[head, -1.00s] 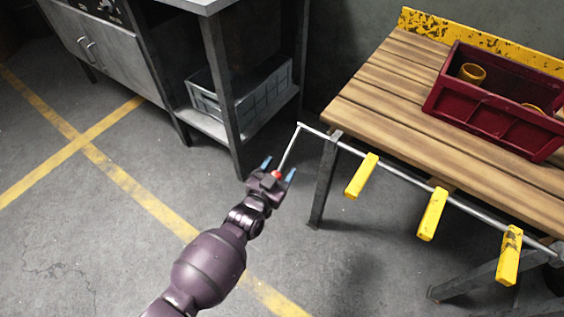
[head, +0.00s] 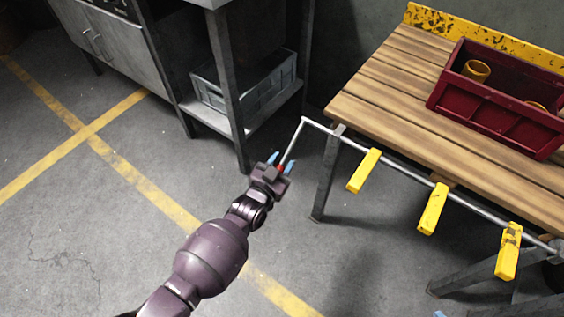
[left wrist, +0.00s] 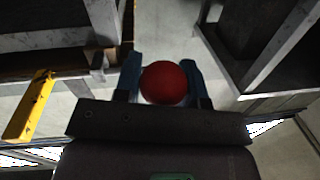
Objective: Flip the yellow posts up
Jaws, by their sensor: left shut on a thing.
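Three yellow posts, the left (head: 363,170), middle (head: 432,209) and right (head: 508,251), hang outward and down from a metal rod (head: 392,166) along the bench's front edge. The rod's left end bends into a crank arm (head: 294,141) that ends in a red knob (head: 281,169). My left gripper (head: 281,162) is shut on the red knob, a blue finger on each side. The knob also shows between the fingers in the left wrist view (left wrist: 165,83). A blue tip, seemingly of my right gripper (head: 439,314), just enters at the bottom edge; the rest is out of frame.
The wooden bench (head: 400,78) carries a dark red crate (head: 490,110) with yellow round parts. A grey steel table with a lower shelf (head: 212,118) holding a grey crate (head: 262,101) stands left. The floor around my left arm is clear.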

